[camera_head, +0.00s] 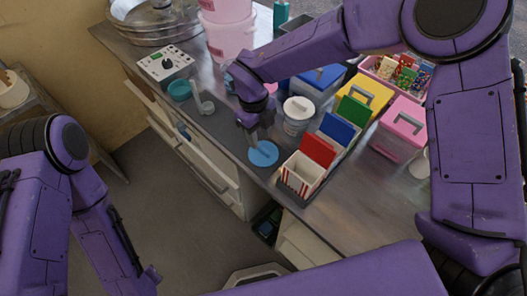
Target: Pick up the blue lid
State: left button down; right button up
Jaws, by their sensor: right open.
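A flat, round light-blue lid (263,154) lies on the counter near its front edge. My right gripper (257,138) points down right over the lid's upper left part, with its jaws open. I cannot tell whether the fingertips touch the lid. The gripper hides a little of the lid's far rim. My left gripper (149,276) hangs low at the bottom left, away from the counter, and its jaws are too unclear to read.
A jar with a white top (299,107) and a striped box with a red flap (302,173) stand right of the lid. Teal bowl (179,90), small cup (207,107) and control box (165,62) are behind left. Bare counter (222,128) lies left of the lid.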

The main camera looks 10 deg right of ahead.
aim_at(263, 149)
jog(key=f, duration=0.1)
jog(key=f+p, duration=0.1)
jog(key=f, duration=0.2)
jog(key=shift+s+d+f+p, duration=0.1)
jog(key=shift+s+d+p, duration=0.2)
jog(key=shift+s+d, duration=0.1)
jog(key=shift+w+f, duration=0.1)
jog(key=shift+f, duration=0.25)
grip_shut()
jog(key=shift+r, duration=0.1)
notch_tip(263, 149, up, 3)
jog(key=shift+f+b, duration=0.1)
jog(key=shift+b, duration=0.3)
jog(key=s+a+r+b, duration=0.4)
jog(key=a+r, duration=0.6)
jog(key=a, duration=0.3)
jog(key=shift+s+b, duration=0.3)
jog(key=shift+s, duration=0.55)
